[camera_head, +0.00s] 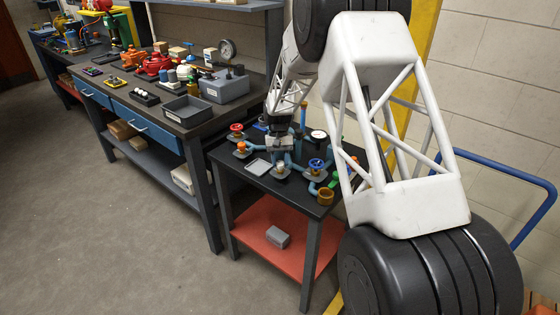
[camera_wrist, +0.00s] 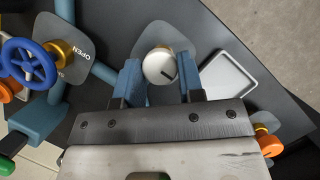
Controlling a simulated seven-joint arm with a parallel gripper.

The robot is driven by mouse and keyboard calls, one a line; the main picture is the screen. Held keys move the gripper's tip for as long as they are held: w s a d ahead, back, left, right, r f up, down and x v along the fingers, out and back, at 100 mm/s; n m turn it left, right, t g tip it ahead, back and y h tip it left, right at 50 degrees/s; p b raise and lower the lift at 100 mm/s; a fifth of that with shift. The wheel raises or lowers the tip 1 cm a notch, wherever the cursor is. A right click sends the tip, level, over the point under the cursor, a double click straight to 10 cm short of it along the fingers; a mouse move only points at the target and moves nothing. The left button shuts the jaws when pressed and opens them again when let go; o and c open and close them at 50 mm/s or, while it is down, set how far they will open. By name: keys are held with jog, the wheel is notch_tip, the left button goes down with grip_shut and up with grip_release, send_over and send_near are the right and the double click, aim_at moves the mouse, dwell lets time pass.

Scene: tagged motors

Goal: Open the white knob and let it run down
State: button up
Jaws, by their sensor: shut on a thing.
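The white knob (camera_wrist: 160,67) shows from above in the wrist view, round and pale with a dark mark on its face, over a grey plate (camera_wrist: 158,38). In the head view the white knob (camera_head: 281,167) is small, on the black-topped table. My gripper (camera_wrist: 160,78) has one blue finger on each side of the knob and is shut on it. In the head view my gripper (camera_head: 280,152) points down over the knob. The lower parts of the knob are hidden.
A blue handwheel (camera_wrist: 28,60) with a plate reading "OPEN" stands left in the wrist view. An orange knob (camera_wrist: 270,146) is at lower right. A light tray (camera_wrist: 229,76) lies right of the white knob. Red (camera_head: 236,129) and other coloured valves crowd the small table.

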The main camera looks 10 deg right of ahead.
jog(key=o, duration=0.9)
jog(key=shift+r, duration=0.1)
jog(key=shift+v, duration=3.8)
jog(key=shift+w, duration=0.1)
